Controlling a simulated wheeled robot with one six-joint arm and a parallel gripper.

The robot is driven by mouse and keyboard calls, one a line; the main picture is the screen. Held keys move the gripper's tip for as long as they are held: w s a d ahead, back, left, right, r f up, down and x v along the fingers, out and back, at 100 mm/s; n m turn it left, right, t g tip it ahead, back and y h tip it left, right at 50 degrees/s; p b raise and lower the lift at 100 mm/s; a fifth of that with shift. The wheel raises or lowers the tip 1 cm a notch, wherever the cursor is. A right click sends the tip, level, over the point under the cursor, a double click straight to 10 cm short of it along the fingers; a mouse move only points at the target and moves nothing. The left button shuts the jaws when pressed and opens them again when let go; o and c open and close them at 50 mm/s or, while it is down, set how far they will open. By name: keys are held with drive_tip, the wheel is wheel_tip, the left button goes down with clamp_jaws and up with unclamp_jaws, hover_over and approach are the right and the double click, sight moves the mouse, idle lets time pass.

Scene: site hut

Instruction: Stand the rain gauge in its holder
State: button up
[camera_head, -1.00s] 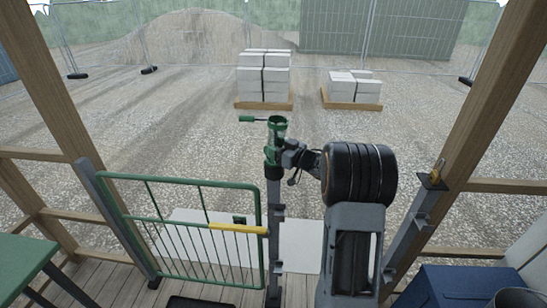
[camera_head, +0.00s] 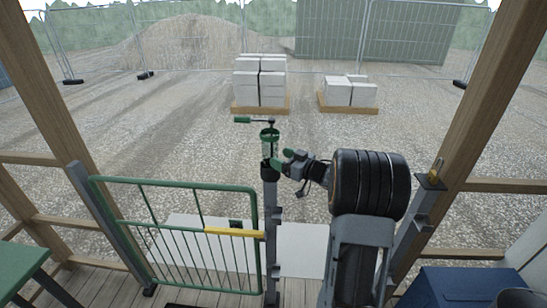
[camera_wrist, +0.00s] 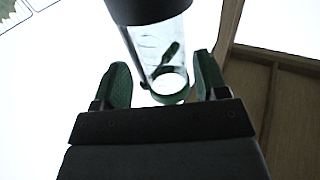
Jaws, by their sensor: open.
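The rain gauge (camera_head: 268,147), a clear tube with a green rim, stands upright in the black cup-shaped holder (camera_head: 268,173) on top of a grey post. In the wrist view the clear tube (camera_wrist: 160,48) runs into the dark collar of the holder (camera_wrist: 150,10), with its green rim at the other end. My gripper (camera_head: 277,161) is open, just right of the gauge. In the wrist view its two green-padded fingers (camera_wrist: 163,80) are spread with gaps on both sides of the tube. How far the tube reaches down inside the holder is hidden.
A green arm (camera_head: 243,121) sticks out left near the gauge's top. A green barred gate (camera_head: 180,225) with a yellow sleeve stands left of the post. A blue box (camera_head: 465,288) is at lower right. Wooden posts frame the opening; open gravel lies beyond.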

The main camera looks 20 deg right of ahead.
drive_tip(key=b+v, duration=0.1)
drive_tip(key=v, duration=0.5)
drive_tip(key=a+r+m+g+h, duration=0.1)
drive_tip(key=a+r+m+h, duration=0.3)
drive_tip(key=h, duration=0.7)
drive_tip(key=s+a+f+m+g+y, duration=0.1)
drive_tip(key=s+a+f+g, duration=0.2)
drive_tip(key=s, duration=0.7)
drive_tip(key=s+a+f+g+y, duration=0.1)
drive_tip(key=s+a+f+g, duration=0.3)
drive_tip(key=s+a+g, duration=0.3)
drive_tip(key=s+a, duration=0.3)
drive_tip(key=shift+s+a+f+m, duration=0.25)
drive_tip(key=shift+a+m, duration=0.1)
drive_tip(key=shift+m, duration=0.05)
